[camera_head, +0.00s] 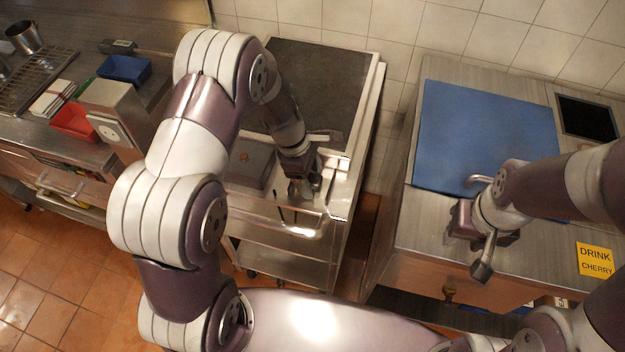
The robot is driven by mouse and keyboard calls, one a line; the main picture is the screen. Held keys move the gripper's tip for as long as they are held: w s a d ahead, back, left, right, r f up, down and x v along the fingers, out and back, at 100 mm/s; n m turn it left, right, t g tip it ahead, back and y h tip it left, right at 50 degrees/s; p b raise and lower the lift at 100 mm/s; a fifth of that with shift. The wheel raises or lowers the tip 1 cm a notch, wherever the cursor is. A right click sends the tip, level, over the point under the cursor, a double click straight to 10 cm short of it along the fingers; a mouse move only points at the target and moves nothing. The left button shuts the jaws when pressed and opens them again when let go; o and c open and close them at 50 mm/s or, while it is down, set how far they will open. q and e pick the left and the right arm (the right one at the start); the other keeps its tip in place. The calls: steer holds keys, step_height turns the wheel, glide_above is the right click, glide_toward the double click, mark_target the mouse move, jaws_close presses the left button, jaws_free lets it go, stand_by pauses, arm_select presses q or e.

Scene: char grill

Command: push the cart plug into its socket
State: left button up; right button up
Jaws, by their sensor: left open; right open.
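The cart (360,125) stands in the middle, a steel trolley with a dark flat top plate. A steel box (115,112) to its left has a pale round socket (109,132) on its front. I cannot make out the cart plug; my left gripper and arm cover part of the cart front. My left gripper (316,172) is open above the cart's front right part, well to the right of the socket. I cannot tell whether it touches anything. My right gripper (481,225) is open and empty over the front edge of the right counter.
Red (74,122) and blue (124,69) bins flank the steel box. A dark flat box (250,163) sits on the cart. A narrow gap separates cart and right counter.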

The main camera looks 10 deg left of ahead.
mark_target(317, 179)
arm_select(q)
steer(key=c, duration=1.1)
steer(key=shift+r, duration=0.55)
step_height(317, 179, up, 3)
steer(key=shift+f, duration=0.2)
steer(key=s+d+r, duration=0.1)
steer(key=d+r, duration=0.1)
steer(key=d, duration=0.1)
steer(key=s+d+r, duration=0.2)
steer(key=d+r, duration=0.1)
steer(key=d, duration=0.1)
steer(key=s+d+r, duration=0.2)
steer(key=d, duration=0.1)
steer(key=shift+d+r, duration=0.2)
steer(key=shift+d, duration=0.05)
